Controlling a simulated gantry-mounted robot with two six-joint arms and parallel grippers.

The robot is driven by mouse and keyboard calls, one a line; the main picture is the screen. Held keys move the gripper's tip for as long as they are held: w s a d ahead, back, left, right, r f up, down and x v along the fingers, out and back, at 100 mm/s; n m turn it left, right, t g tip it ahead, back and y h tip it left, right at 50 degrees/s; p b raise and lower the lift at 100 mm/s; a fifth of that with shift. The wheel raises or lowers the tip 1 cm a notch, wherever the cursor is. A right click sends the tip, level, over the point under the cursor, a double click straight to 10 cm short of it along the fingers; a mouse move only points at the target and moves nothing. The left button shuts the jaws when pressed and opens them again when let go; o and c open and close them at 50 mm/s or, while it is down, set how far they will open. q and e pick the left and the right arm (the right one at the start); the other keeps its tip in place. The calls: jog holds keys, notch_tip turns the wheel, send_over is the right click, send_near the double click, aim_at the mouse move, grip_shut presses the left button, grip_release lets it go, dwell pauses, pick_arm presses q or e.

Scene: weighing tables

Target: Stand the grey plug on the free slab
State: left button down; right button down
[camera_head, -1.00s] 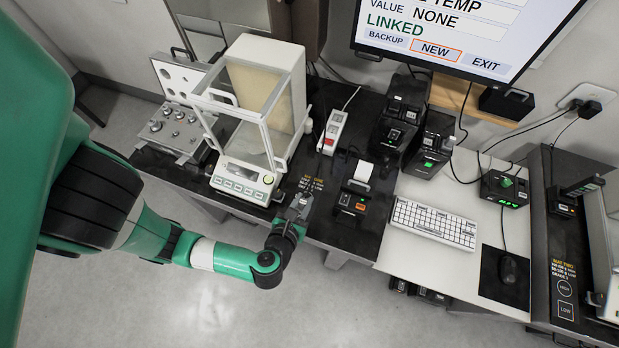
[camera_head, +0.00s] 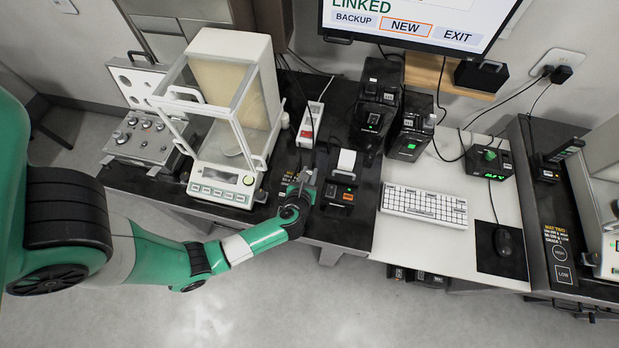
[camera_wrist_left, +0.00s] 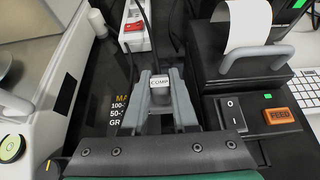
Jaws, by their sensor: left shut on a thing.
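My left gripper (camera_head: 307,179) is shut on a small grey plug with a white COMP label (camera_wrist_left: 160,83), seen between the fingers in the left wrist view. Dark cable runs up from behind the plug. The gripper is over the black bench top (camera_head: 275,181), between the glass-sided balance and the small label printer. I cannot tell whether the plug touches the surface below. I cannot tell which surface is the free slab. My right gripper is not in view.
The balance (camera_head: 222,178) stands left of the gripper and the printer (camera_head: 341,193) close on its right. A white power strip (camera_head: 311,125) lies behind. Dark upright units (camera_head: 376,106), a keyboard (camera_head: 424,204) and a mouse (camera_head: 503,242) are farther right.

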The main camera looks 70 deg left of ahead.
pick_arm(q)
jog(key=shift+w+a+f, duration=0.1)
jog(key=shift+f, duration=0.15)
notch_tip(320, 180, down, 3)
jog(key=shift+f+b, duration=0.15)
jog(key=shift+b, duration=0.95)
jog(key=shift+w, duration=0.1)
jog(key=c, duration=0.7)
grip_release()
jog(key=shift+r, duration=0.25)
jog(key=p+v, duration=0.3)
jog(key=v, duration=0.9)
jog(key=shift+a+f, duration=0.1)
jog(key=shift+f, duration=0.05)
